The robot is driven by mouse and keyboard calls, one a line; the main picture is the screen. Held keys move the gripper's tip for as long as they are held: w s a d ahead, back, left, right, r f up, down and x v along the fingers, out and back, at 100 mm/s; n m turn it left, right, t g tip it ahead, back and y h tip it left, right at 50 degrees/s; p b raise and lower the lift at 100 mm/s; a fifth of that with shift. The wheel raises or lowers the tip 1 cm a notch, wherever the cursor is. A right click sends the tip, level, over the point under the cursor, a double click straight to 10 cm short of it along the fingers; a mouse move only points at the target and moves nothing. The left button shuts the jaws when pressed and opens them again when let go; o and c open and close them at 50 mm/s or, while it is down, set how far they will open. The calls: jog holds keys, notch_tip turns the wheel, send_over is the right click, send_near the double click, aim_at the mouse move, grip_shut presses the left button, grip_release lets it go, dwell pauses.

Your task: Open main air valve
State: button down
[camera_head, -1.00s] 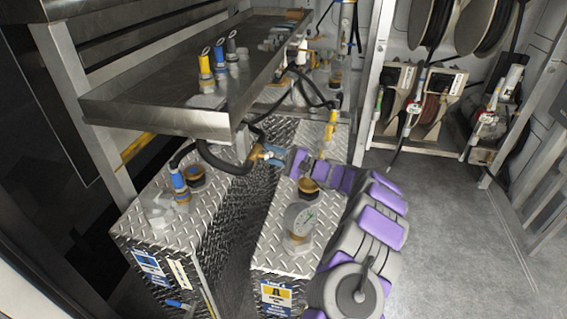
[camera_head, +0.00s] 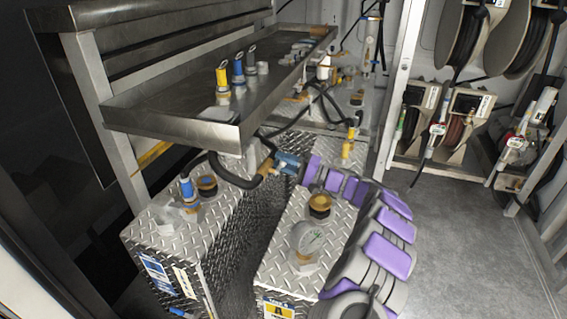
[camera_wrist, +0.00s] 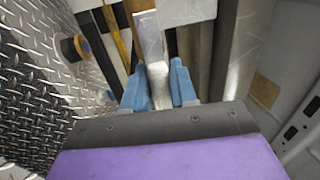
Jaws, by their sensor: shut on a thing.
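My gripper (camera_head: 277,160) has blue fingers and reaches left from my purple-and-grey arm, under the metal shelf. It is at a brass fitting (camera_head: 265,169) on the end of a black hose. In the wrist view, the blue fingers of my gripper (camera_wrist: 157,78) are shut on a flat silver metal lever (camera_wrist: 150,40), one finger on each side of it. A brass-coloured part shows behind the lever at the top. I take the lever to be the valve handle; the head view does not show it clearly.
The metal shelf (camera_head: 180,125) overhangs on the left. Hose reels (camera_head: 455,125) hang at the back right. The grey floor (camera_head: 465,240) on the right is clear.

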jog(key=shift+a+f, duration=0.15)
jog(key=c, duration=1.1)
grip_release()
jog(key=shift+a, duration=0.1)
jog(key=shift+o, duration=0.2)
jog(key=shift+s+d, duration=0.1)
jog(key=shift+d, duration=0.35)
jog(key=p+v, duration=0.3)
jog(key=v, duration=1.3)
jog(key=shift+s, duration=0.15)
jog(key=shift+d, duration=0.15)
